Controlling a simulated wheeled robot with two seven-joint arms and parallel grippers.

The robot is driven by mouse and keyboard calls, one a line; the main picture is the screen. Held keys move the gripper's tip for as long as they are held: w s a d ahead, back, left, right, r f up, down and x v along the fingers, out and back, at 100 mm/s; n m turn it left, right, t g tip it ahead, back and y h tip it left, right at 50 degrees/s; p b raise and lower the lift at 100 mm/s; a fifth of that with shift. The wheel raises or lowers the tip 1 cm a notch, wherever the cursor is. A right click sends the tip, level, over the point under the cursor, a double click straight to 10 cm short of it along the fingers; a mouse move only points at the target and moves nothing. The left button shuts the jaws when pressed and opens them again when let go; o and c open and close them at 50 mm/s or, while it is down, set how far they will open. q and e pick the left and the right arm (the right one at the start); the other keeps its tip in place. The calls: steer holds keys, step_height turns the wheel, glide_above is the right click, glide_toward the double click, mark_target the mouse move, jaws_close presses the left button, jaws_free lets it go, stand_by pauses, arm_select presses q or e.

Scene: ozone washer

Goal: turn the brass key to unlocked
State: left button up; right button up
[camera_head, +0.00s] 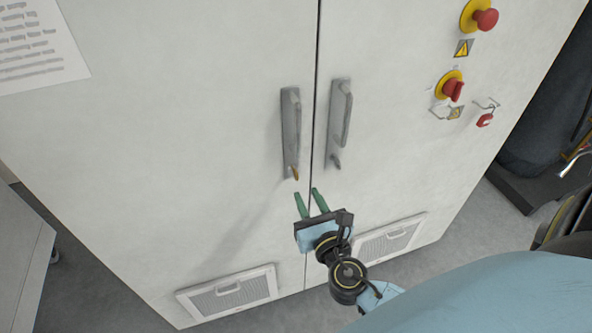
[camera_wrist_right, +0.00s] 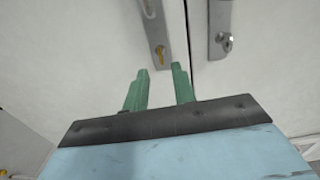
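The brass key (camera_head: 295,173) sits in the lock at the lower end of the left door handle plate (camera_head: 291,130). In the right wrist view the brass key (camera_wrist_right: 160,52) shows just beyond the fingertips, a little left of the gap's middle. My right gripper (camera_head: 306,192) has green fingers that stand apart with nothing between them. It is a short way below the key and not touching it. The gripper also shows in the right wrist view (camera_wrist_right: 160,70). My left gripper is out of view.
Red and yellow switches (camera_head: 452,88) and a red padlock (camera_head: 485,120) are at upper right. Vent grilles (camera_head: 230,292) are low on the doors. The door faces around the handles are clear.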

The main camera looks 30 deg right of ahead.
mark_target(296, 179)
steer(key=p+x, duration=0.1)
steer(key=x, duration=0.8)
steer(key=shift+s, duration=0.1)
jaws_close()
